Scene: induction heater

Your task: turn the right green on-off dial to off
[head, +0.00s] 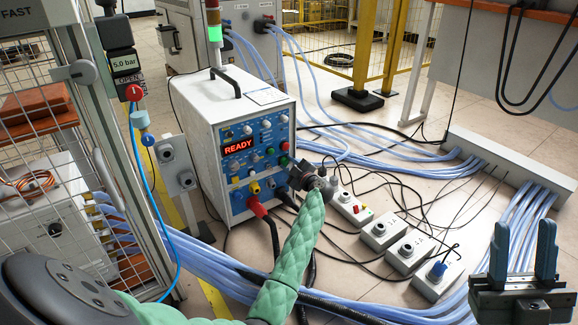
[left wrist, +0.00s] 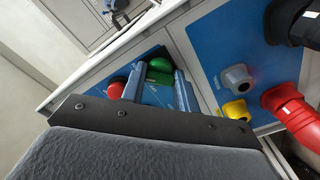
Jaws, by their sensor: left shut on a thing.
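The heater (head: 225,125) is a white box with a blue front panel and a lit READY display (head: 238,145). In the left wrist view, a green dial (left wrist: 160,69) sits on the blue panel, between the two blue fingers of my left gripper (left wrist: 157,80). The gripper is shut on this dial. In the head view, my left gripper (head: 303,180) is at the panel's lower right and hides the dial it holds. The dial's exact setting cannot be read. My right gripper (head: 513,262) is open and empty at the lower right, far from the heater.
A red button (left wrist: 117,88) sits beside my left fingers. Red plug (head: 257,207) and yellow sockets (left wrist: 237,109) are on the lower panel. Several small grey switch boxes (head: 381,234) and loose black cables lie on the floor. Blue hoses (head: 400,150) run behind. A wire cage (head: 60,150) stands left.

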